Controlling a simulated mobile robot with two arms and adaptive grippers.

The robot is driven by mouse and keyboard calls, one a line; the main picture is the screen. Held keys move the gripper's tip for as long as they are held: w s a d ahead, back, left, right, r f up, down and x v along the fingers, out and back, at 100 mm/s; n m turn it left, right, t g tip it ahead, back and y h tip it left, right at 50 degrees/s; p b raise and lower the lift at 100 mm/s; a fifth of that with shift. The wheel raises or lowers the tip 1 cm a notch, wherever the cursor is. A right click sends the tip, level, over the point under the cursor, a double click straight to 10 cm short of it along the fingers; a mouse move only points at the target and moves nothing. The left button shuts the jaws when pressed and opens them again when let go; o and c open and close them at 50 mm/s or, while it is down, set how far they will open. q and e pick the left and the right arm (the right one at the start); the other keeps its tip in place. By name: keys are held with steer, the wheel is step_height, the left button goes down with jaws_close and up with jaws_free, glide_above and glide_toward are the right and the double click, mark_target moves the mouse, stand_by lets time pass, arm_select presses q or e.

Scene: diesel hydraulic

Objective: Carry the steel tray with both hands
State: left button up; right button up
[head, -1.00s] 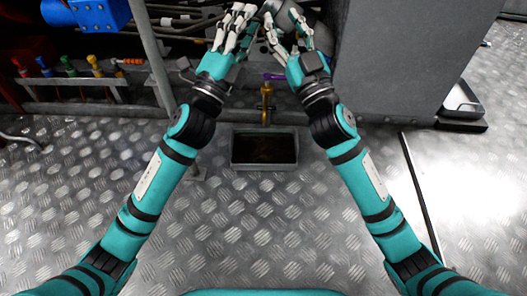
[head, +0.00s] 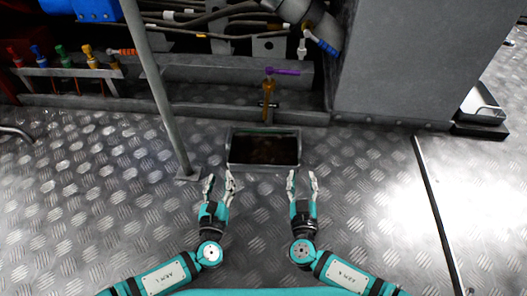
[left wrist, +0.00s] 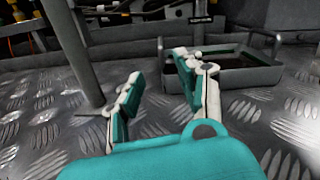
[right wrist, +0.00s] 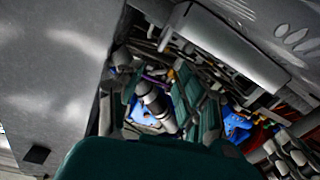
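The steel tray (head: 263,169) lies on the floor below a brass tap, with dark contents inside. In the left wrist view the tray (left wrist: 252,78) shows upper right, beyond my fingers. My left gripper (head: 219,178) is open and empty, just in front of the tray's left end; its fingers stand apart in the left wrist view (left wrist: 160,68). My right gripper (head: 302,177) is open and empty, just in front of the tray's right end.
The brass tap with a purple handle (head: 282,71) stands behind the tray. A grey post (head: 155,85) meets the floor to its left. The chequered floor in front is open.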

mark_target(231, 127)
arm_select(q)
steer(key=shift+w+r, duration=0.1)
arm_select(e)
steer(key=shift+w, duration=0.1)
